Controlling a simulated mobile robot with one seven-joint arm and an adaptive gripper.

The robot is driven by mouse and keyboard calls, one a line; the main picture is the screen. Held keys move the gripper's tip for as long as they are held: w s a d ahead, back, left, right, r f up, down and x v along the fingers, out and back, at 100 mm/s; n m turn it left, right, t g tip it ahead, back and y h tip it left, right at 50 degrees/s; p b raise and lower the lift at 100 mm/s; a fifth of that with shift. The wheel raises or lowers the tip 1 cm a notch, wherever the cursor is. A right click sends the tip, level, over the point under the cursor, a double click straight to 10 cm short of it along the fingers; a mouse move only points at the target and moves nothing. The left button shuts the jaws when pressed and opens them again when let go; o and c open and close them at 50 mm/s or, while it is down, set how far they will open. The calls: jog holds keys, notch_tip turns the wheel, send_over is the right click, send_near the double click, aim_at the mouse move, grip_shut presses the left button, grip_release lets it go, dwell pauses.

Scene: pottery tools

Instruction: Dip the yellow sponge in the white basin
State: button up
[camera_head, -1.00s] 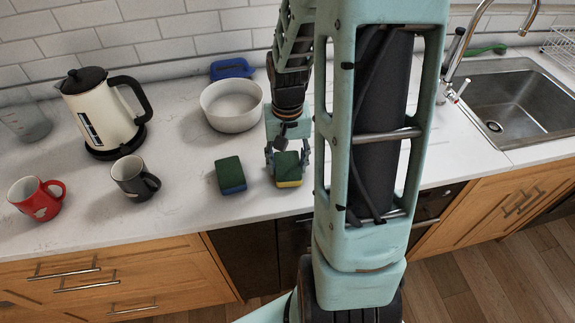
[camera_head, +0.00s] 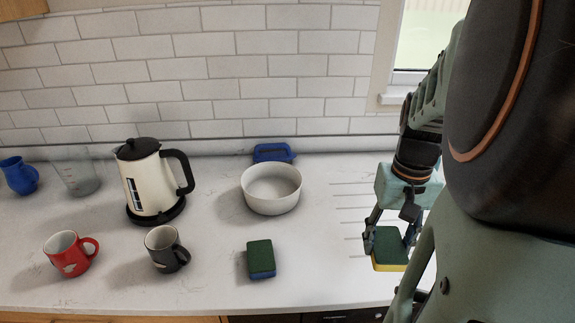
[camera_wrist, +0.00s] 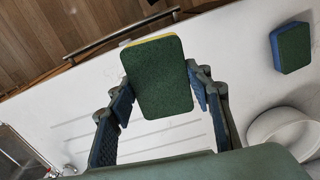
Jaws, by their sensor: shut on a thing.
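The yellow sponge (camera_head: 389,250) has a green top and a yellow underside. My gripper (camera_head: 391,243) is shut on it and holds it to the right of the white basin. In the wrist view the sponge (camera_wrist: 158,80) shows its green face between the two fingers of my gripper (camera_wrist: 165,92). The white basin (camera_head: 271,190) stands upright on the counter near the middle of the head view and looks empty. Its rim also shows at the right edge of the wrist view (camera_wrist: 262,128). The sponge is apart from the basin.
A blue sponge with a green top (camera_head: 261,258) lies on the counter in front of the basin. A blue object (camera_head: 273,152) lies behind the basin. A kettle (camera_head: 150,180), a black mug (camera_head: 166,250) and a red mug (camera_head: 70,254) stand to the left.

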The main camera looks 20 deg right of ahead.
aim_at(374, 288)
jog(key=shift+s+r, duration=0.1)
dwell(0.3)
jog(key=shift+f+b, duration=4.85)
jog(key=shift+f, duration=1.7)
jog(key=o, duration=0.4)
jog(key=shift+r+p, duration=0.35)
jog(key=shift+r, duration=0.05)
jog(key=c, duration=0.4)
